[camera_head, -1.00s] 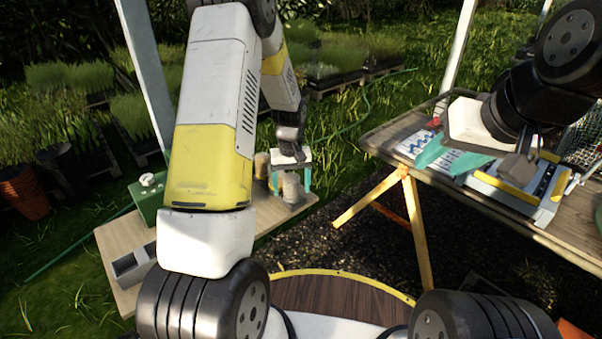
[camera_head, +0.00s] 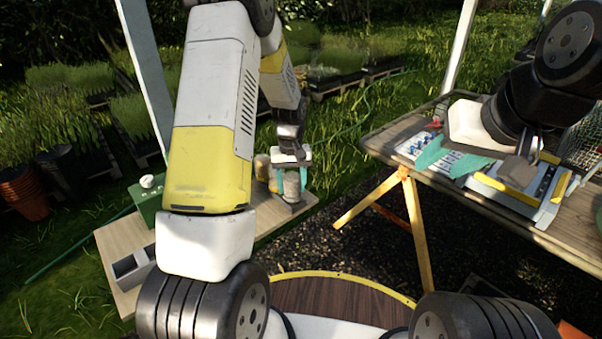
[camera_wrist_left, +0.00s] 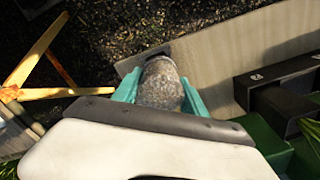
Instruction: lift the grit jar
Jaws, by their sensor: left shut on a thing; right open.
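The grit jar (camera_wrist_left: 160,86) is a small rounded jar with grey, speckled contents. In the left wrist view it sits between the two teal fingers of my left gripper (camera_wrist_left: 160,92), which is shut on it. In the head view the jar (camera_head: 292,186) stands upright at the right end of the wooden board, with my left gripper (camera_head: 291,180) around it from above. I cannot tell clearly whether its base is clear of the surface. My right gripper (camera_head: 445,156), with teal fingers, is open over the right-hand table.
A second jar (camera_head: 262,167) stands just behind the gripped one. The wooden board (camera_head: 110,240) also bears a green box (camera_head: 147,200) and a grey divided bin (camera_head: 133,268). The right table (camera_head: 385,140) holds a grey and yellow device (camera_head: 515,195) and a rack.

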